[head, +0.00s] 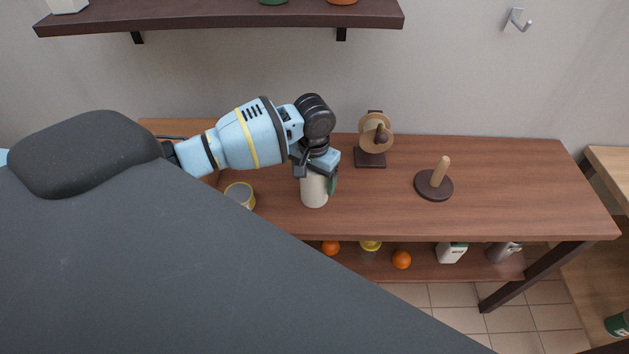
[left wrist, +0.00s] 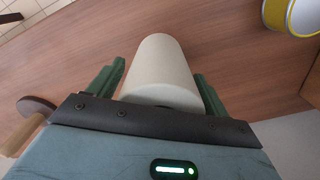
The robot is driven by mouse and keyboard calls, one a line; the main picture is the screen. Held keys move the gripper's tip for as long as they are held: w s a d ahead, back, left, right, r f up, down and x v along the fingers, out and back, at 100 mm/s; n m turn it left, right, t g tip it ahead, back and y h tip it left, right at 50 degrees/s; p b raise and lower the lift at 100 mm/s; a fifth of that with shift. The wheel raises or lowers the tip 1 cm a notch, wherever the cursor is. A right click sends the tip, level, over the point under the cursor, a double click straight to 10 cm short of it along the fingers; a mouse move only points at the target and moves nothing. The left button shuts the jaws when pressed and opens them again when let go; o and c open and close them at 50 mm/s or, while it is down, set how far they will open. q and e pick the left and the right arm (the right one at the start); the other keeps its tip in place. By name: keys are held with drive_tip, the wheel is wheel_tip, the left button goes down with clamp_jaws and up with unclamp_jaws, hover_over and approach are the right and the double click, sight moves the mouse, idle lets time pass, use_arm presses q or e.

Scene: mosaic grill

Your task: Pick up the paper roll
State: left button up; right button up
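The paper roll (head: 314,191) is a plain white cylinder on the wooden table, near its front edge, and looks upright. My left gripper (head: 319,178) is over it from above, with a green finger showing at the roll's right side. In the left wrist view the roll (left wrist: 161,72) lies between the two green fingers of the left gripper (left wrist: 158,85). A narrow gap shows between the roll and each finger, so the gripper looks open around it. The roll's upper end is partly hidden by the gripper. My right gripper is not in view.
A yellow-rimmed can (head: 240,195) stands left of the roll. A round dispenser (head: 374,135) and a dark-based wooden peg stand (head: 434,186) are to the right. A shelf (head: 230,18) hangs above. Oranges (head: 401,260) and containers sit on the lower shelf.

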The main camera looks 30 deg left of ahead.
use_arm(q)
drive_tip(key=c, duration=0.9)
drive_tip(key=shift+r, duration=0.1)
drive_tip(key=shift+r, duration=0.4)
drive_tip(key=s+d+r, duration=0.1)
drive_tip(key=d+r, duration=0.3)
drive_tip(key=d, duration=1.2)
